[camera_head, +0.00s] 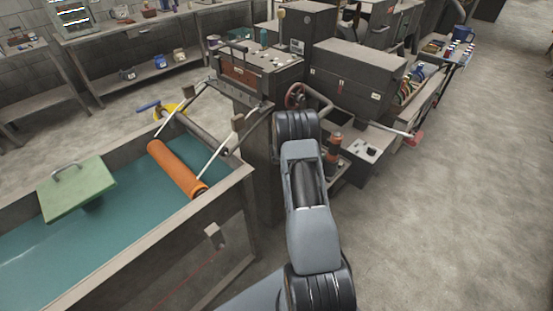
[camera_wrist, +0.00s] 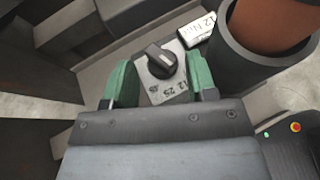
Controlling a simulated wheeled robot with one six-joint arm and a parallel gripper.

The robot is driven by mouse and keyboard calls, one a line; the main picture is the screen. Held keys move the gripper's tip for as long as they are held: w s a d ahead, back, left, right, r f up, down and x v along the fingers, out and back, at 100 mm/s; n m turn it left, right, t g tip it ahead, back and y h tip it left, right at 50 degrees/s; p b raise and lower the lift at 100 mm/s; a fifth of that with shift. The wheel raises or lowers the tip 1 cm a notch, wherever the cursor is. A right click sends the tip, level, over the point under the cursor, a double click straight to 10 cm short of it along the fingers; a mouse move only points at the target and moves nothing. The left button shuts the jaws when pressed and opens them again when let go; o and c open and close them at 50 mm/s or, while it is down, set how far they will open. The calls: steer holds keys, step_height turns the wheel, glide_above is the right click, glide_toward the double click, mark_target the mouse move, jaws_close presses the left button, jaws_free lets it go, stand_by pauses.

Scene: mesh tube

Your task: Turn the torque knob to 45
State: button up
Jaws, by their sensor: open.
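In the wrist view, a black torque knob (camera_wrist: 160,60) with a light pointer line sits on a pale dial plate (camera_wrist: 166,88). Printed numbers, which look like 12 and 25, show on the plate's near side; I see no legible 45. My gripper (camera_wrist: 161,73) is open, with one green finger left of the knob and one right of it. The knob appears in the gap between the fingertips, slightly beyond them. I cannot tell whether either finger touches it. In the head view my arm hides the gripper, and I cannot make out the knob.
A dark cylinder (camera_wrist: 270,45) with an orange-brown core stands close to the right finger. A small white label (camera_wrist: 197,30) lies beyond the knob. In the head view, a water tank (camera_head: 120,265) with an orange roller (camera_head: 177,168) is left of my arm; open floor lies right.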

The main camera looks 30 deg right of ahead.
steer(key=b+v, duration=0.2)
steer(key=v, duration=1.1)
steer(key=s+a+r+m+t+y, duration=0.1)
steer(key=s+a+r+m+y, duration=0.6)
steer(key=s+a+r+m, duration=0.3)
steer(key=shift+a, duration=1.7)
steer(key=s+a+r+m+t+y, duration=0.4)
steer(key=s+a+m+y, duration=0.2)
steer(key=a, duration=0.6)
steer(key=shift+s+r+t, duration=0.15)
steer(key=shift+s+t, duration=0.25)
steer(key=shift+s, duration=0.9)
